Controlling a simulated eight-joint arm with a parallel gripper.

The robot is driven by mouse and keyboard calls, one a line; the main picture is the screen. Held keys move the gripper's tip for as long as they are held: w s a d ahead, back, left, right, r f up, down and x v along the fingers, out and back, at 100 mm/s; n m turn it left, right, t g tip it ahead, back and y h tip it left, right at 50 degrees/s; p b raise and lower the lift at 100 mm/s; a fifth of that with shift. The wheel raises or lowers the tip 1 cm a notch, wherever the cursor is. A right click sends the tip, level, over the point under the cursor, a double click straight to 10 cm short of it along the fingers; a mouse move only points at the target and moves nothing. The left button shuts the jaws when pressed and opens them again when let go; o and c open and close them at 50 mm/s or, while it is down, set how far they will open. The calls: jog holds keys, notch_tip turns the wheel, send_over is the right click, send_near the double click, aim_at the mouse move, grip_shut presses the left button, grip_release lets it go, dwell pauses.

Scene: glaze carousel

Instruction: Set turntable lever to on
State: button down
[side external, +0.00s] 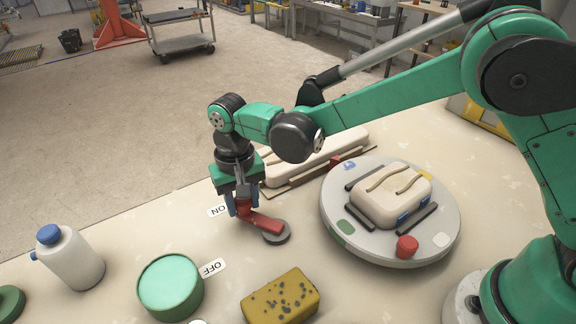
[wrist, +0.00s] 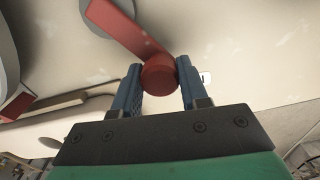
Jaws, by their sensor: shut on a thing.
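The turntable lever (side external: 262,222) is a red bar on a round grey pivot base (side external: 276,238). From the pivot it points to the upper left, with its end close to the ON label (side external: 218,211). The OFF label (side external: 213,268) lies nearer the front, apart from the lever. My gripper (side external: 239,207) reaches down over the lever's outer end. In the wrist view, the blue fingers of my gripper (wrist: 158,70) are shut on the round red knob of the lever (wrist: 128,32). The ON label is partly hidden in the wrist view.
The round grey turntable (side external: 335,220) stands right of the lever, carrying a cream block (side external: 390,195) and a red knob (side external: 407,246). A yellow sponge (side external: 281,296), green tub (side external: 170,286) and white bottle (side external: 71,259) stand in front and left. A long cream mould (side external: 318,158) lies behind.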

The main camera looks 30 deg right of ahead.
dwell(0.4)
jog(key=shift+c, duration=2.3)
grip_release()
jog(key=shift+r, duration=2.85)
jog(key=shift+d+r, duration=0.1)
jog(key=shift+d, duration=0.1)
jog(key=s+d+r+t, duration=0.3)
jog(key=d+r, duration=0.3)
jog(key=d, duration=0.4)
jog(key=s+d+t, duration=0.1)
jog(key=s+d, duration=0.1)
jog(key=s+d+t, duration=0.1)
jog(key=s+d, duration=0.2)
jog(key=s+d+f+n+t, duration=0.1)
jog(key=s+d+t, duration=0.1)
jog(key=d, duration=0.1)
jog(key=shift+s+d, duration=0.1)
jog(key=shift+s, duration=0.25)
